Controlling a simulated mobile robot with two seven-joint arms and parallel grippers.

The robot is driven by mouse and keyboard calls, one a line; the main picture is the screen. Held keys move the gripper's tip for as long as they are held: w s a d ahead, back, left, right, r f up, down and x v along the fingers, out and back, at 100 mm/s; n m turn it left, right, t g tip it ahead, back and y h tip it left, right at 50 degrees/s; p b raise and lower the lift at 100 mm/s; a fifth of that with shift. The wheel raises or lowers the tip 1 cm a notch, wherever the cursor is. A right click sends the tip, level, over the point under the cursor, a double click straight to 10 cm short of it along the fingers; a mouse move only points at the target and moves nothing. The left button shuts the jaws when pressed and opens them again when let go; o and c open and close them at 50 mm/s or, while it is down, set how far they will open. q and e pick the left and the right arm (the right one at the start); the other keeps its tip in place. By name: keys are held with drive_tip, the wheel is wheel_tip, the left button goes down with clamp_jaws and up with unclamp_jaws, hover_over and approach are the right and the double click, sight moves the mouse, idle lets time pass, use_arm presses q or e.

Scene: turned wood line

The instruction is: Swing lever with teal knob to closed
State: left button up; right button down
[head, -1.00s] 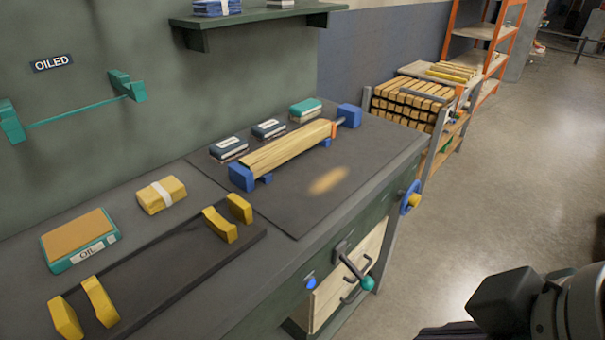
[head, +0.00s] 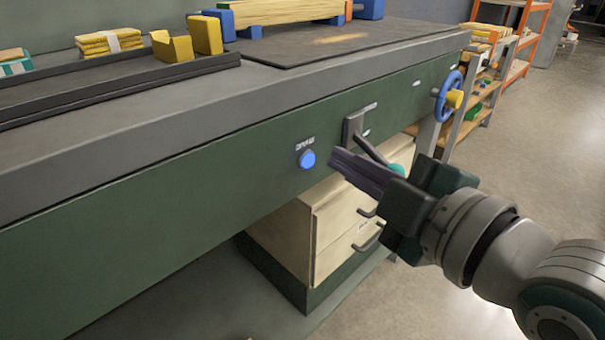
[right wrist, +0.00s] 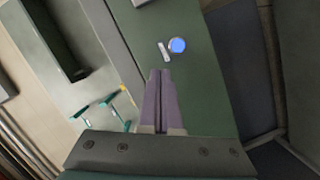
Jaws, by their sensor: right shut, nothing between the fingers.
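The lever (head: 372,148) sticks out from a dark mounting plate on the green front of the bench in the head view. Its teal knob (head: 397,169) shows only in part, just behind my right gripper (head: 336,166). The right gripper's long fingers are together with nothing between them. They point left, in front of the bench front, and overlap the lower end of the lever in the picture; I cannot tell whether they touch it. In the right wrist view the shut fingers (right wrist: 161,75) point toward the blue button (right wrist: 178,45). My left gripper is out of view.
The blue button (head: 307,159) is left of the lever. Pale drawers (head: 320,225) with dark handles stand below. The bench edge overhangs above; open floor lies to the right.

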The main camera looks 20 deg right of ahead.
sight(381, 159)
drive_tip(key=d+f+n+t+b, duration=0.2)
drive_tip(key=f+b, duration=0.4)
drive_tip(key=b, duration=0.4)
drive_tip(key=s+d+f+n+t+b, duration=0.1)
drive_tip(key=d+f+n+t+b, duration=0.1)
drive_tip(key=f+n+t+b, duration=0.2)
drive_tip(key=s+d+f+n+t+b, duration=0.1)
drive_tip(key=f+n+t+b, duration=0.2)
drive_tip(key=f+b, duration=0.7)
drive_tip(key=t+b, duration=0.2)
drive_tip(key=b, duration=0.4)
drive_tip(key=shift+s+d+f+n, duration=0.2)
drive_tip(key=shift+s+d+n, duration=0.1)
drive_tip(key=shift+d, duration=0.1)
drive_tip(key=w+d+r+b, duration=0.3)
drive_tip(key=w+r, duration=0.3)
drive_tip(key=r, duration=0.3)
drive_tip(key=shift+w+r+b, duration=0.15)
drive_tip(key=shift+w+b, duration=0.15)
drive_tip(key=shift+b, duration=0.2)
